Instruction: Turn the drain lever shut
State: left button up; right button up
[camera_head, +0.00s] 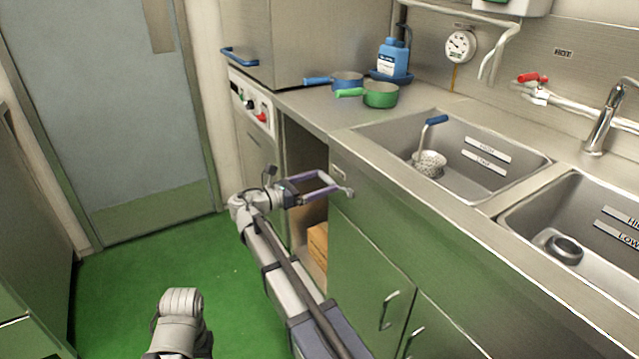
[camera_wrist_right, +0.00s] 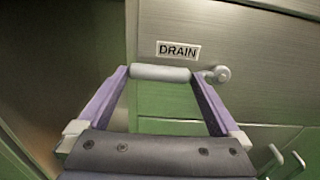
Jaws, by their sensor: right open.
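The drain lever (camera_wrist_right: 160,72) is a pale grey bar lying about level in the right wrist view, below a DRAIN label (camera_wrist_right: 178,50). Its round pivot (camera_wrist_right: 217,73) is at its right end, on the steel panel. My right gripper (camera_head: 336,183) is open, its purple fingers pointing at the cabinet front below the sink edge. In the wrist view the bar spans the gap between the fingertips (camera_wrist_right: 161,76). I cannot tell whether either finger touches it. My left gripper is out of view; only a grey part of my left arm shows.
A sink basin (camera_head: 500,196) with a blue-handled strainer (camera_head: 430,163) lies above and right. Green cabinet doors with handles (camera_head: 390,310) stand below. An open bay beside the lever holds a cardboard box (camera_head: 318,245). The green floor (camera_head: 225,290) at left is clear.

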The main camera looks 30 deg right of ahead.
jog(key=a, duration=0.7)
jog(key=shift+s+a, duration=0.3)
jog(key=shift+a, duration=0.1)
jog(key=s+a+f+m+y, duration=0.3)
jog(key=s+f+y, duration=0.15)
jog(key=f, duration=0.25)
jog(key=s+a+f+m+y, duration=0.4)
jog(key=s+f, duration=0.2)
jog(key=f, duration=0.1)
jog(key=s+a+f+m+g+y, duration=0.1)
jog(key=s+a+f+m+y, duration=0.3)
jog(key=s+a, duration=0.3)
jog(key=s+a+f+m+y, duration=0.4)
jog(key=s+a, duration=0.3)
notch_tip(320, 180, up, 33)
jog(key=p, duration=3.2)
jog(key=shift+a+p, duration=0.3)
jog(key=shift+a, duration=0.05)
